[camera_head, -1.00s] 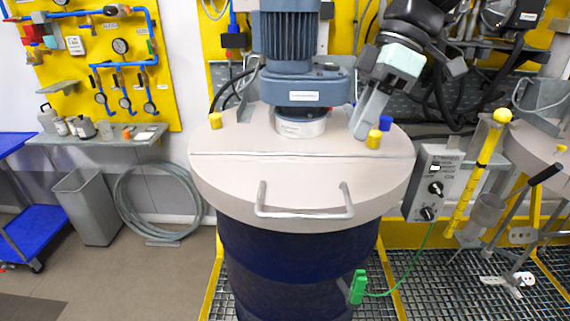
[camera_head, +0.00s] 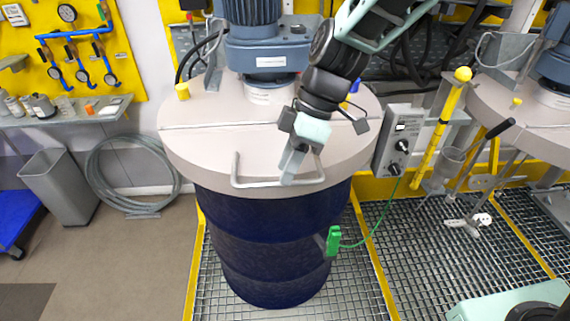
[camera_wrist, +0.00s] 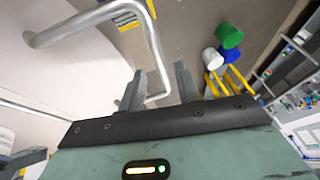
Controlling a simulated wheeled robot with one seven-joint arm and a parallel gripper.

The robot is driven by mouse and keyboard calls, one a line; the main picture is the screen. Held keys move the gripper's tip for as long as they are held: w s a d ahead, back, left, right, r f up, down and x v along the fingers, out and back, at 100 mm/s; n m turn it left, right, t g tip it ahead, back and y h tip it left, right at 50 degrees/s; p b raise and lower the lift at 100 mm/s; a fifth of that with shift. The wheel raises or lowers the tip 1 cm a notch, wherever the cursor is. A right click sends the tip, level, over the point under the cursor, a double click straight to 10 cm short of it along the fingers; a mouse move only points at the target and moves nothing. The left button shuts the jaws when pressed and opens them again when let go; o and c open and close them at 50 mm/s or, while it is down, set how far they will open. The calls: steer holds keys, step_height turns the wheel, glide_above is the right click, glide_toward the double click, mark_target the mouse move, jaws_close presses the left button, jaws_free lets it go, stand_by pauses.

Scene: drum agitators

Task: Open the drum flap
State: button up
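The blue drum (camera_head: 265,240) stands upright under a round beige lid. The lid's front part is the flap (camera_head: 200,150), lying flat and closed along a straight seam. A bent metal handle (camera_head: 250,184) runs along its front edge. My gripper (camera_head: 289,182) reaches down over the right half of the handle. In the wrist view the fingers (camera_wrist: 160,80) are apart, and a bend of the handle (camera_wrist: 85,22) shows in the gap between them. Contact between fingers and handle cannot be told.
A blue-grey motor (camera_head: 265,45) stands on the lid behind the seam. A control box (camera_head: 398,140) and a yellow post (camera_head: 440,125) are right of the drum. A green clamp (camera_head: 333,241) with a cable is at the drum's lower right.

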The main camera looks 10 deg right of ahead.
steer(key=shift+x, duration=0.95)
